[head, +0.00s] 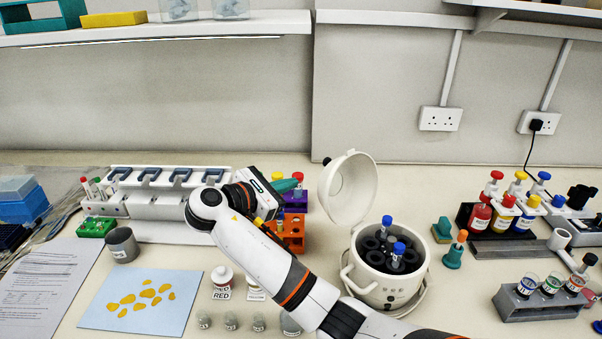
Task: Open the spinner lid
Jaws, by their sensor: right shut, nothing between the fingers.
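The spinner (372,284) is a white rounded pot with a dark rotor inside, on the right half of the bench. Its lid (352,188) stands raised and tilted up at the back left of the pot, so the rotor is exposed. Two blue-capped tubes (398,254) stand in the rotor. My right arm reaches in from the bottom right, passing in front of the spinner's left side. My right gripper (268,192) is left of the lid and apart from it, shut and empty; its fingertips are hard to make out. My left gripper is out of view.
A purple and orange rack (291,232) stands behind my right forearm. A white pipette stand (165,205) is at the back left. Bottles and small vials (231,321) sit in front of the arm. Coloured bottles (503,213) and a grey vial rack (540,304) are at right.

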